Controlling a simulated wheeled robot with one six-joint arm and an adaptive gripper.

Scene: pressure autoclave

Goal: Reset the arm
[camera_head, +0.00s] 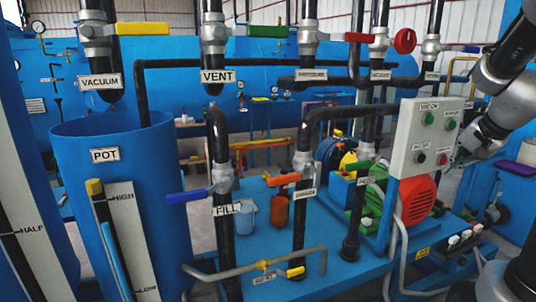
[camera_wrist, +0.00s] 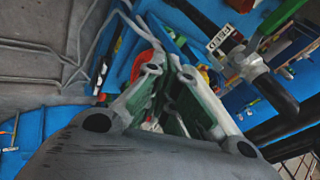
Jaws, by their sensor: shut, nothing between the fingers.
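My arm (camera_head: 512,92) comes in at the upper right of the head view, bent and raised at the right of the grey control box (camera_head: 428,140). My gripper (camera_head: 460,158) is partly hidden behind that box's right edge. In the wrist view, my gripper (camera_wrist: 172,75) points away from the camera with its fingers shut and nothing between them. Beyond the fingers in that view are blue surfaces and a labelled pipe (camera_wrist: 222,38) with a green-handled valve (camera_wrist: 250,62), seen tilted.
A blue pot (camera_head: 110,200) stands at the left. Pipes with coloured valve handles fill the middle, including the yellow vacuum handle (camera_head: 143,28) and blue fill handle (camera_head: 187,197). A red motor (camera_head: 418,197) sits under the control box. Grey floor (camera_wrist: 35,55) shows in the wrist view.

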